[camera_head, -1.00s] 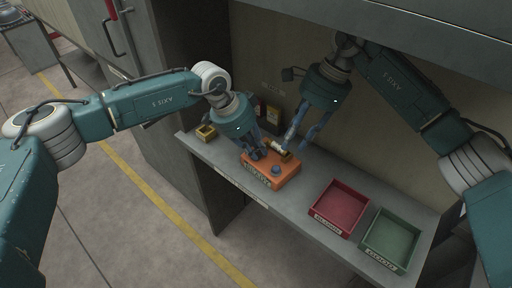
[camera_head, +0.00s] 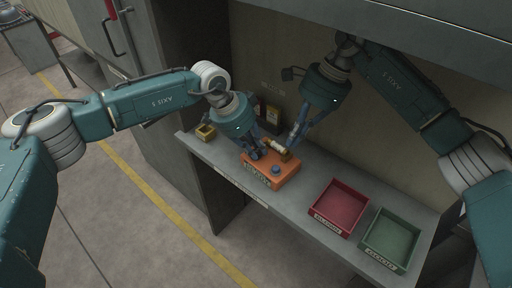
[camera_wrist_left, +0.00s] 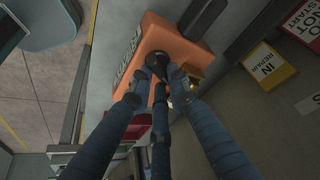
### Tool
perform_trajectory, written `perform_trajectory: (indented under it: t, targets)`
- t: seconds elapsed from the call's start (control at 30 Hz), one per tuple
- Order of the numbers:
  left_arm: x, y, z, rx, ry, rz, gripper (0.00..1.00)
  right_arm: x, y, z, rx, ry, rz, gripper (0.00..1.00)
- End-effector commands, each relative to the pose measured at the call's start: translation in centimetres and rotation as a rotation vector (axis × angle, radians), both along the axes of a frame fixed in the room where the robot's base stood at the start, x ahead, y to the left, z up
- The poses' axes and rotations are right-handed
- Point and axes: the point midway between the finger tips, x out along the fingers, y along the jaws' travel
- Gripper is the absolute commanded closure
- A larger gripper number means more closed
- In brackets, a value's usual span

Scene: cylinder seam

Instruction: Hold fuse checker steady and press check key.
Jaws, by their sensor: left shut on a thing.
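The fuse checker (camera_head: 284,181) is an orange box with a lettered front plate, on the grey shelf. A blue round key (camera_head: 276,169) sits on its top. A pale fuse with brass ends (camera_head: 276,147) lies at its back edge. My left gripper (camera_head: 257,154) is over the box's left part. In the left wrist view its fingers (camera_wrist_left: 158,82) are closed around a dark knob on the orange box (camera_wrist_left: 160,40). My right gripper (camera_head: 292,148) is near the fuse's right end, behind the blue key and apart from it. Its fingertips look close together, but their gap is unclear.
A red tray (camera_head: 363,211) and a green tray (camera_head: 411,249) stand to the right on the shelf. A small brass-coloured box (camera_head: 205,131) stands at the left. A yellow sign (camera_wrist_left: 266,68) is on the back wall. Shelf between checker and red tray is clear.

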Motion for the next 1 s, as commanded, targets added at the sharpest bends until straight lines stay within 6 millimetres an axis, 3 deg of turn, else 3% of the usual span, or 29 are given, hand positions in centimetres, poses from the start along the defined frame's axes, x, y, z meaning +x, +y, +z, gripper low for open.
perform_trajectory:
  t: [0.67,0.87,1.0]
  targets:
    - [0.1,-0.1,0.1,-0.002,-0.002,0.000,1.00,-0.1,0.2,-0.2,0.008,-0.007,0.002,1.00]
    - [0.1,0.0,0.1,-0.002,-0.002,0.000,1.00,-0.7,1.8,-1.2,0.122,-0.106,0.008,1.00]
    - [0.1,0.0,0.1,-0.002,-0.002,0.000,1.00,-1.2,3.0,-0.8,0.239,-0.237,-0.004,1.00]
